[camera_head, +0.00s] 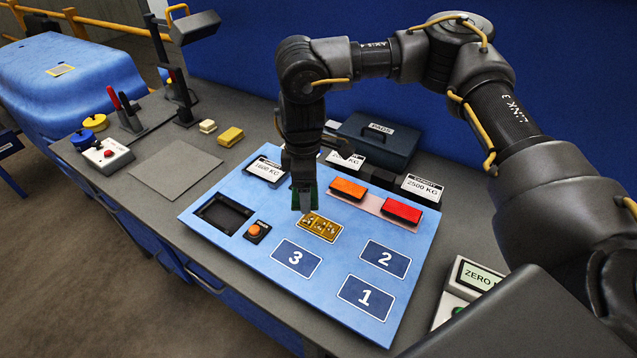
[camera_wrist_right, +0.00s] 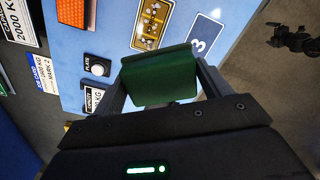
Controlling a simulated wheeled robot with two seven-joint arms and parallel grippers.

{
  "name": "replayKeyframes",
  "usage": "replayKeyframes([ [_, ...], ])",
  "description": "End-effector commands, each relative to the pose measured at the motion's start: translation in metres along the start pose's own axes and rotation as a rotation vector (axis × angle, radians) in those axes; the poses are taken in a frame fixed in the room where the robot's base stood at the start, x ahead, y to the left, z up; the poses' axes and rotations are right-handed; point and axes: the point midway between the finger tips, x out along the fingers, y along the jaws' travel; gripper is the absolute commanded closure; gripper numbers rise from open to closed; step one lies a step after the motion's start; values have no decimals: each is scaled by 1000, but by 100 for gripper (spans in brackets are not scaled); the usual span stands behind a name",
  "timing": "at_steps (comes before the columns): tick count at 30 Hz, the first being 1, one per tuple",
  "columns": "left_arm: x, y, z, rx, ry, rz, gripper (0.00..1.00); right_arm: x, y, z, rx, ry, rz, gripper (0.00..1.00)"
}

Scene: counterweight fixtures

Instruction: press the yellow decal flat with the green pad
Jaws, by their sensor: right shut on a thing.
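The yellow decal (camera_head: 320,226) lies on the light blue board (camera_head: 232,258), above the field marked 3. Its surface looks uneven, with pale and dark marks; it also shows in the wrist view (camera_wrist_right: 151,24). My right gripper (camera_head: 303,204) is shut on the green pad (camera_wrist_right: 160,76), which spans between its two fingers in the wrist view. In the head view only slivers of the green pad show beside the fingers. The pad is just left of and behind the decal; I cannot tell how high above the board it is.
An orange pad (camera_head: 348,189) and a red pad (camera_head: 402,211) rest on a pink strip behind the decal. A dark square recess (camera_head: 224,214) and an orange button (camera_head: 254,231) are to the left. Number fields fill the front. A dark PADS box (camera_head: 376,140) stands behind.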

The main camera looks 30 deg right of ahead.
Motion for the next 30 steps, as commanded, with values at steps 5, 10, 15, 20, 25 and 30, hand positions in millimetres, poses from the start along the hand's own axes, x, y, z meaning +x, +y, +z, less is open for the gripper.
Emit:
replayKeyframes([
  [5,-46,-8,-40,0,52,-8,0,10,10,5,-362,-1,-7,42],
  [10,-72,-9,-52,0,68,-10,0,30,14,15,-671,0,-6,42],
  [15,-87,-6,-33,0,42,-6,0,45,14,24,-879,1,-3,42],
  [20,-92,-4,-25,0,29,-4,0,53,15,29,-975,0,1,42],
  [25,-92,-5,-29,0,33,-5,0,56,15,30,-999,0,1,42],
  [30,-87,-6,-33,0,40,-6,0,60,15,30,-998,0,1,42],
])
